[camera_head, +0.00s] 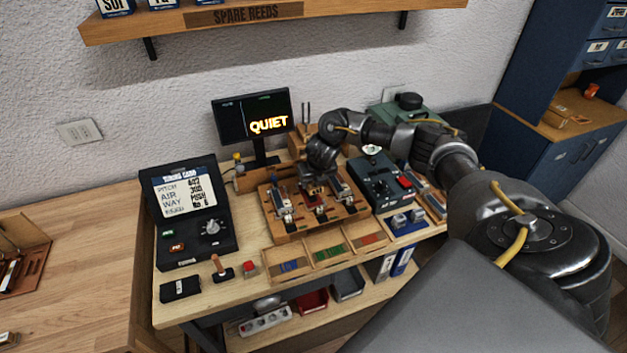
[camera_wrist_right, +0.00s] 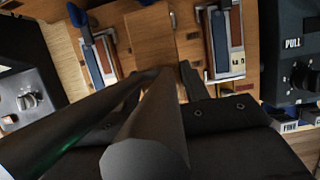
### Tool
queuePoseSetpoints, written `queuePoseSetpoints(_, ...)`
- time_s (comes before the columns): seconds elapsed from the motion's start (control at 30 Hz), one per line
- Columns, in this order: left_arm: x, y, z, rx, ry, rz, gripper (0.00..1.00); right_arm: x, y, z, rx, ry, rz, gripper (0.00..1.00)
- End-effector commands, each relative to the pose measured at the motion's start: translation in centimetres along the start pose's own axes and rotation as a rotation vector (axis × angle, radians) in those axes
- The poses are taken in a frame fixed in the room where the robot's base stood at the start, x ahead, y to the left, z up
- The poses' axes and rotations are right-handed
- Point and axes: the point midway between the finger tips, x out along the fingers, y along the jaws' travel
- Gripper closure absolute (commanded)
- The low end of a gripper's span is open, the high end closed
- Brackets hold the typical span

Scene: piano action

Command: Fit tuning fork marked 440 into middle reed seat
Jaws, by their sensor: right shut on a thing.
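My right gripper (camera_head: 316,184) is over the middle of the wooden reed block (camera_head: 292,236). In the right wrist view its fingers (camera_wrist_right: 172,78) are shut on a grey metal bar (camera_wrist_right: 150,125), apparently a tuning fork's stem or prong; no marking shows on it. The gripper and bar hide the middle reed seat, so I cannot tell whether the bar touches it. The left seat (camera_head: 285,214) and right seat (camera_head: 347,197) show metal parts beside the gripper. A two-pronged fork (camera_head: 306,112) stands upright behind the block, its marking unreadable. My left gripper is out of view.
A monitor (camera_head: 252,118) reads QUIET. A tuning card panel (camera_head: 185,208) stands at the left, a dark control box (camera_head: 384,181) close at the right. Shallow trays (camera_head: 329,263) line the block's front. Bench at the front left is partly clear.

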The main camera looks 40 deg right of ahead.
Motion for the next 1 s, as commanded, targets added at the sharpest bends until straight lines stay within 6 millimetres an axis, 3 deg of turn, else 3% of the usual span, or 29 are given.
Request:
queuePoseSetpoints(0.4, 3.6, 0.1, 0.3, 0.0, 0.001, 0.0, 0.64, 3.9, 0.0, -1.6, 0.0, 0.0, 0.0, 0.84)
queuePoseSetpoints(1.0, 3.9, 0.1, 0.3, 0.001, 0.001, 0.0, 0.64, 4.3, 0.0, -1.8, 0.0, -0.001, 0.0, 0.84)
